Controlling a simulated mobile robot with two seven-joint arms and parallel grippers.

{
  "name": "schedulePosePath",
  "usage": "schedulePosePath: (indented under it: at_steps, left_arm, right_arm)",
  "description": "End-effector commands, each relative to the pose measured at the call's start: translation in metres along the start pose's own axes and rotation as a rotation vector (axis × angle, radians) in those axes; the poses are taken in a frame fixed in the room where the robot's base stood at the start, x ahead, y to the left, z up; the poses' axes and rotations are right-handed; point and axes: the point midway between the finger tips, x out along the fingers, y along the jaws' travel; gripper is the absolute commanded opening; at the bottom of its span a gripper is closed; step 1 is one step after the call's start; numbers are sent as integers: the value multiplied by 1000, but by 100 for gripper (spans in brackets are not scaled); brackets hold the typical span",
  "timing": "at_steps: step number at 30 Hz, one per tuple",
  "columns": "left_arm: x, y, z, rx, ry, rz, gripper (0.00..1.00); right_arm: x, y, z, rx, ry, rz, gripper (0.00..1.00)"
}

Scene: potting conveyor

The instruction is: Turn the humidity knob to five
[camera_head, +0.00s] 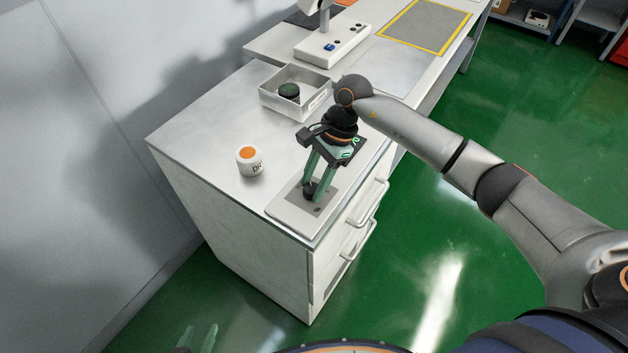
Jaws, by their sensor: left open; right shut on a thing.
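The humidity knob (309,191) is a small dark knob on a flat pale panel (285,211) with a grey inset, at the front corner of the white cabinet. My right gripper (314,188) comes down from above, its green fingers shut on the knob. The fingers hide part of the knob, and I cannot read its pointer or any numbers. My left gripper (198,338) shows only its pale green fingertips at the bottom edge; it is open and empty, well away from the panel.
A white jar (249,167) with an orange top stands left of the panel. Behind is a pale open box (265,99) with a dark green-topped item (289,92). A white device (315,51) stands further back. The cabinet top's left side is clear.

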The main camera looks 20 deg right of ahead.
Motion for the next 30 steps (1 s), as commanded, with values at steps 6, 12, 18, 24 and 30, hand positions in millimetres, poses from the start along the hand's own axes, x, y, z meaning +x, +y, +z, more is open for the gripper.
schedulePosePath:
  at_steps: [6, 12, 18, 24, 30]
  left_arm:
    - [0, 0, 0, 0, 0, 0, 50]
    - [0, 0, 0, 0, 0, 0, 50]
    - [0, 0, 1, 0, 0, 0, 50]
    - [2, 0, 3, -1, 0, 0, 50]
    - [5, 0, 6, 0, 0, 0, 50]
  right_arm:
    - [0, 0, 0, 0, 0, 0, 10]
    - [-1, 0, 0, 1, 0, 0, 0]
    - [0, 0, 0, 15, 0, -7, 0]
    - [0, 1, -1, 87, 1, -37, 0]
    - [0, 2, -1, 224, 2, -94, 0]
